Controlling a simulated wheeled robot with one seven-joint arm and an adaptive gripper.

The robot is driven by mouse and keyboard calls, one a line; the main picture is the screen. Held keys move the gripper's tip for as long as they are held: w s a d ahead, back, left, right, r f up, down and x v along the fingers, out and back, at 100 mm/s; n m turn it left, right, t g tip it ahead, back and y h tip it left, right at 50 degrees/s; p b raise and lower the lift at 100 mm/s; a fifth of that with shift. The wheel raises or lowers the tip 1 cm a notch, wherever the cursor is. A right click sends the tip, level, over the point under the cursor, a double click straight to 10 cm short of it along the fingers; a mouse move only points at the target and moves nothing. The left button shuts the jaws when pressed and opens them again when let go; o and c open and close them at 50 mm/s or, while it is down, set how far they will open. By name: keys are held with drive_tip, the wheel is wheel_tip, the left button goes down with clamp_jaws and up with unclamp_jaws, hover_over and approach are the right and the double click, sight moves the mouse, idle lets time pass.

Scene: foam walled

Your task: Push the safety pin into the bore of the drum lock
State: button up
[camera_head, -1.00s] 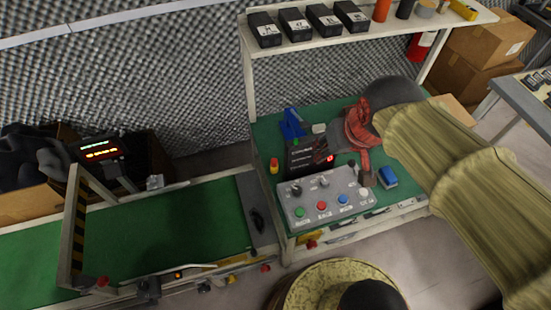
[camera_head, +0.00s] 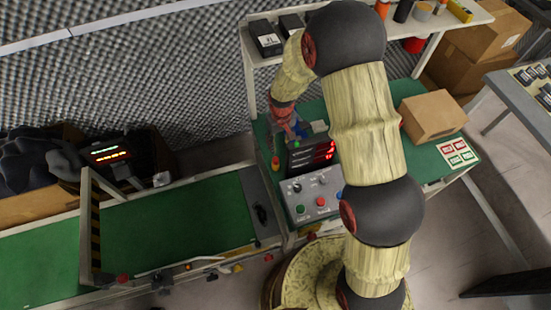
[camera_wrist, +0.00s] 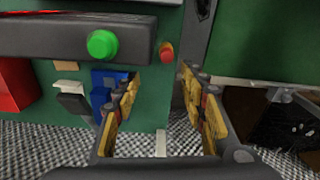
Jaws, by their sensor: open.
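My gripper (camera_wrist: 160,78) is open in the wrist view, its two yellow-padded fingers apart with nothing between them. It also shows small in the head view (camera_head: 292,128), reaching down over the back left of the green bench, partly hidden by my arm. A small red-and-yellow upright piece (camera_head: 275,162) stands at the bench's left edge; its red end (camera_wrist: 167,50) shows beyond the fingertips, apart from them. A blue bracket (camera_wrist: 104,90) lies left of the left finger. I cannot make out for certain which thing is the safety pin or the drum lock.
A dark display box (camera_head: 311,155) stands close to my gripper; its green button (camera_wrist: 102,43) is near the left finger. A grey button panel (camera_head: 312,195) is in front. The conveyor (camera_head: 180,222) lies left. A shelf (camera_head: 462,25) overhangs the bench. A cardboard box (camera_head: 432,115) stands right.

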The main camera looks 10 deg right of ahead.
sight(276, 159)
drive_tip(key=f, duration=0.4)
drive_tip(key=a+f+b, duration=0.1)
drive_tip(key=f, duration=0.6)
drive_tip(key=shift+w+a+f, duration=0.1)
drive_tip(key=shift+a+f, duration=0.15)
drive_tip(key=shift+f, duration=0.1)
drive_tip(key=c, duration=0.3)
drive_tip(key=c, duration=0.8)
